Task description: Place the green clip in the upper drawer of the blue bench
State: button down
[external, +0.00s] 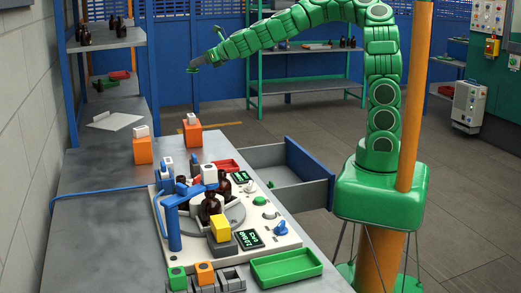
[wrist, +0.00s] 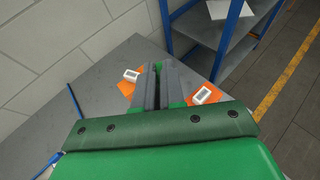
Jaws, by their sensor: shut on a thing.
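My gripper (external: 203,63) is at the end of the raised green arm, high above the far end of the bench. It is shut on the small green clip (external: 192,70), which shows at its tip. In the wrist view the grey fingers of my gripper (wrist: 160,70) are close together, and the clip is mostly hidden. A drawer (external: 268,158) with a blue front (external: 309,174) stands pulled out from the right side of the grey-topped bench (external: 95,205).
A white station (external: 287,240) with amber bottles (external: 210,207) and a blue clamp arm stands on the bench. A green tray (external: 286,266) lies at its near edge. Two orange blocks (external: 142,150) (external: 193,135) stand farther back. A blue shelf unit (external: 150,65) rises behind.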

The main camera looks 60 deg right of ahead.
jog(key=w+a+f+n+g+y, duration=0.1)
jog(key=w+a+n+y, duration=0.25)
jog(key=a, duration=0.35)
jog(key=r+n+g+y, duration=0.2)
jog(key=n+g+y, duration=0.7)
jog(key=n+g, duration=0.4)
send_over(145, 190)
jog(key=shift+h, duration=0.25)
notch_tip(145, 190, down, 33)
jog(key=shift+s+a+f, duration=0.1)
jog(key=shift+s, duration=0.05)
jog(key=c, duration=1.5)
grip_release()
jog(key=v, duration=1.2)
jog(key=shift+s, duration=0.15)
